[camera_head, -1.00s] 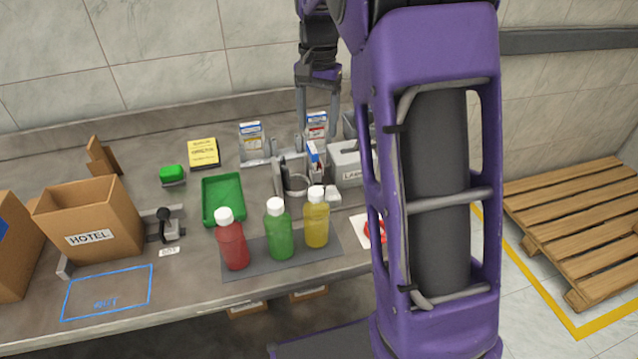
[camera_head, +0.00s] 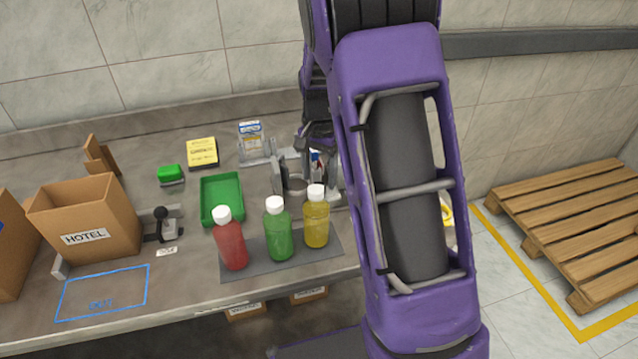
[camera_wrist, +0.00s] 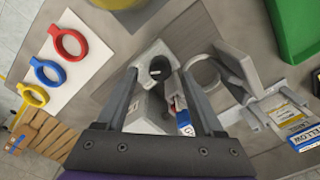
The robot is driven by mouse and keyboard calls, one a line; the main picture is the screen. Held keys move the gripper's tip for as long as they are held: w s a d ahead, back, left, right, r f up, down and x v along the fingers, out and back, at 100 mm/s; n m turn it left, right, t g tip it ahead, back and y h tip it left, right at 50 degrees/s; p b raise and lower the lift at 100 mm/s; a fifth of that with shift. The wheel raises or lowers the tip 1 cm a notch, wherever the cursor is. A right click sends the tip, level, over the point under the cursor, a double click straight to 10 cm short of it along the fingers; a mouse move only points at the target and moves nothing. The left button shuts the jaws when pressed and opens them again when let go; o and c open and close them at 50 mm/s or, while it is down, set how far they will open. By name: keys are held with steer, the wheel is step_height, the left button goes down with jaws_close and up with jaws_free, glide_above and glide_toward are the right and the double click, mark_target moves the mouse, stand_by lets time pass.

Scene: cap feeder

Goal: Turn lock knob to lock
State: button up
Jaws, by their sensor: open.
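I cannot tell for sure which part is the lock knob. My gripper (camera_wrist: 160,73) is open and points down, with nothing clearly held between its fingers. Between and beyond the fingers in the wrist view is a pale grey feeder block (camera_wrist: 150,106) with a round dark part (camera_wrist: 159,68) on it. A small white, blue and red carton (camera_wrist: 184,120) stands beside the block, near the right finger. A grey ring holder (camera_wrist: 203,75) is just right of the fingers; it also shows in the head view (camera_head: 294,187).
Red (camera_head: 231,245), green (camera_head: 278,236) and yellow (camera_head: 316,222) bottles stand on a mat in front. A green tray (camera_head: 222,203), a black-knobbed lever (camera_head: 161,213) and the HOTEL box (camera_head: 85,222) are left. Coloured rings (camera_wrist: 70,45) lie on a white sheet.

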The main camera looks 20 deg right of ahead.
steer(key=shift+f, duration=1.3)
jaws_close()
